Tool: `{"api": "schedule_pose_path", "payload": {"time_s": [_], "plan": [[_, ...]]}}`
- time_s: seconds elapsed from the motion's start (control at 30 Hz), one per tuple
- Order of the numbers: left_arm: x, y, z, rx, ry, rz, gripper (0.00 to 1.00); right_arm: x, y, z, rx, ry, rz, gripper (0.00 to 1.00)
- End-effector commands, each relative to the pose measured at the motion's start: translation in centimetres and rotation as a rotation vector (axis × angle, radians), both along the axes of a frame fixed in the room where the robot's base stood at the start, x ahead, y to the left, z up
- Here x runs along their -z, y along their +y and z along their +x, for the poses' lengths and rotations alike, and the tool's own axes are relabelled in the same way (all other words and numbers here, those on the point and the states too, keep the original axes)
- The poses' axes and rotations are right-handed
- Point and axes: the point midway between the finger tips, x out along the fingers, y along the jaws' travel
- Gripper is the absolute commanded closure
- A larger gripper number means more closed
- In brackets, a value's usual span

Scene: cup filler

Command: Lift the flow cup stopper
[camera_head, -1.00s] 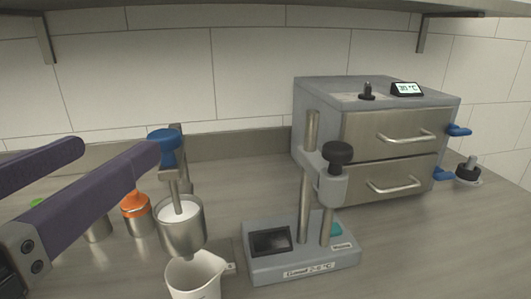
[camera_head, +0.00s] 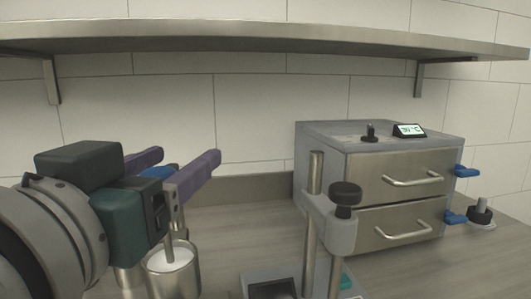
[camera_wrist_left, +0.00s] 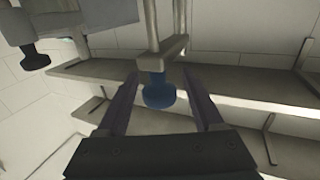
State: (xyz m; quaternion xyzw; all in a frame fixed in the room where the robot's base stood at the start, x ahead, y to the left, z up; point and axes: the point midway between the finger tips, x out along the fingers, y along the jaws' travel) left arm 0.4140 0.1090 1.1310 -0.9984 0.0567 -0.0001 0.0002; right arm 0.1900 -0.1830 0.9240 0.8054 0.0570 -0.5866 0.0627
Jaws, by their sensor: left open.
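The flow cup stopper has a blue knob (camera_head: 160,172), largely hidden behind my left gripper in the head view. Its thin rod goes down into a metal flow cup (camera_head: 174,281) holding white liquid (camera_head: 173,257). My left gripper (camera_head: 189,155) is open, with its two purple fingers either side of the knob. In the left wrist view the blue knob (camera_wrist_left: 158,95) sits between the open fingers of the gripper (camera_wrist_left: 161,75), with a visible gap to each finger. The knob is by a metal bracket (camera_wrist_left: 163,52). My right gripper is not in view.
A stand with a black knob (camera_head: 345,193) and a post (camera_head: 314,210) rises right of the cup. A grey two-drawer unit (camera_head: 325,140) stands behind it at right. A shelf (camera_head: 270,39) runs along the wall above.

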Motion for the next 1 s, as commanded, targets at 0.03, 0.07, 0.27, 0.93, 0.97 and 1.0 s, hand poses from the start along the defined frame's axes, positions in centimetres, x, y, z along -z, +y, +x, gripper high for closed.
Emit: {"api": "schedule_pose_path", "payload": {"time_s": [0.03,0.07,0.27,0.93,0.97,1.0], "plan": [[-0.05,-0.02,0.27,0.0,-0.001,-0.001,0.32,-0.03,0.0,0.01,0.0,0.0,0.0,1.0],[-0.05,-0.03,0.36,0.0,-0.001,-0.001,0.32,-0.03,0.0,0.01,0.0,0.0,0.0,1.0],[0.01,-0.04,0.46,0.0,0.0,-0.001,0.32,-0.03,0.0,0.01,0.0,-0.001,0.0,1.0],[0.01,-0.05,0.42,0.0,0.0,0.0,0.99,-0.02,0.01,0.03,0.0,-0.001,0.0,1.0],[0.01,-0.05,0.42,0.0,0.0,0.0,1.0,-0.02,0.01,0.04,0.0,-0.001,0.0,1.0],[0.01,-0.05,0.42,0.0,0.0,0.0,1.0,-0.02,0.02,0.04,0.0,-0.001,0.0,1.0]]}}
